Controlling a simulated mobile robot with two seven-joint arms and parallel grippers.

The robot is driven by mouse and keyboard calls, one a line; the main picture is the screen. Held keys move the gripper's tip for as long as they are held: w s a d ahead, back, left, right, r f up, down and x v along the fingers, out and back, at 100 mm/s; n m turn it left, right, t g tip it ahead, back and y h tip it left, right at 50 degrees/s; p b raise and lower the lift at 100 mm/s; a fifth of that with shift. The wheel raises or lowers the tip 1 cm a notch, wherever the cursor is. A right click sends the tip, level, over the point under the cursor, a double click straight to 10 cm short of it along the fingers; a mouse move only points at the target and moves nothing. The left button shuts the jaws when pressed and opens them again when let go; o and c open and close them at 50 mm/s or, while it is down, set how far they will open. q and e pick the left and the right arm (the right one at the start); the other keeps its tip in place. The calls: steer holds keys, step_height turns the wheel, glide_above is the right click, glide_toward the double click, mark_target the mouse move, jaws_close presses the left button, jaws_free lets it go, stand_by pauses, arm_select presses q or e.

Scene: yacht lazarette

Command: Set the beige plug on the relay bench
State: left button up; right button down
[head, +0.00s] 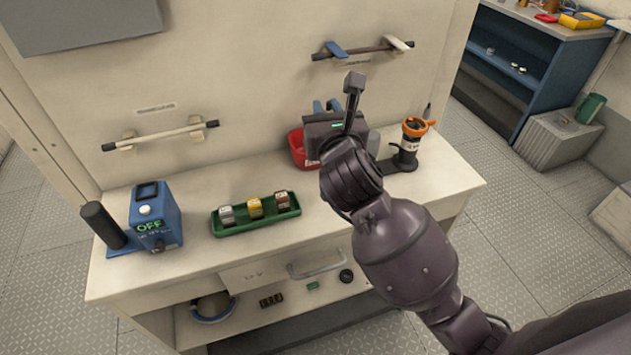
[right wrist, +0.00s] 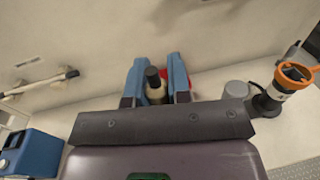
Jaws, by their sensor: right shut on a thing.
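My right gripper (head: 326,106) is over the back of the white bench, near the wall. In the right wrist view its two blue fingers (right wrist: 156,78) are shut on a small beige thing with a dark top, which I take as the beige plug (right wrist: 156,93). In the head view the plug is hidden behind my gripper's body. The white bench (head: 215,262) has a drawer and an open shelf. No label shows whether it is the relay bench; a blue bench (head: 510,75) stands at the back right. My left gripper is not in view.
A red container (head: 298,147) is behind my gripper. A dark stand with an orange ring (head: 408,143) is to its right. A green tray (head: 256,221) with small blocks and a blue box reading OFF (head: 155,217) are to the left. Wall bars (head: 160,136) jut out. The front right bench top is clear.

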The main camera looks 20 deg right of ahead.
step_height(320, 180, down, 16)
steer(key=b, duration=0.4)
steer(key=shift+f, duration=0.3)
steer(key=c, duration=1.1)
jaws_free()
steer(key=shift+o, duration=0.2)
